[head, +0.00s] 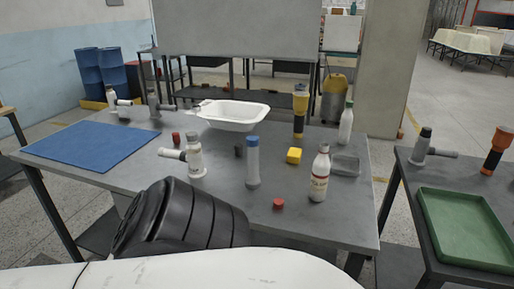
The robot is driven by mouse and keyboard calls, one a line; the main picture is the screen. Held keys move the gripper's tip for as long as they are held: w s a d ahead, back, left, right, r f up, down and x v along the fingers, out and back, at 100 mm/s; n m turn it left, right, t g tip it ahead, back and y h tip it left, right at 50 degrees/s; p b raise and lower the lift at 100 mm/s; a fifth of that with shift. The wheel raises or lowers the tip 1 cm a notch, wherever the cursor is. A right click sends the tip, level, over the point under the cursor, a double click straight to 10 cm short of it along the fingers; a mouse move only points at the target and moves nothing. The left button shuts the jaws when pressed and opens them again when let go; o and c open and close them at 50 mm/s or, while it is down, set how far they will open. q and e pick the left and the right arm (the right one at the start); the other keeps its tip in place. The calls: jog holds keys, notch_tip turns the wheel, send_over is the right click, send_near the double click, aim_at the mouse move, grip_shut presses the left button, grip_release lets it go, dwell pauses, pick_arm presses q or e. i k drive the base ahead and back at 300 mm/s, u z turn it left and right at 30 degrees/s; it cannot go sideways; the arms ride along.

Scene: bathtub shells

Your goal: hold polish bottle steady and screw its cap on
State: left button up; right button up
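Neither of my grippers shows in the head view. A black ribbed part and a white part, which look like my own arm, cover the table's front left and the bottom of the picture.
A white basin (233,115) and blue mat (92,145) lie farther off. A green tray (465,228) is on the right table.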

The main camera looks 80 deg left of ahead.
aim_at(321, 166)
jog(key=u, duration=2.25)
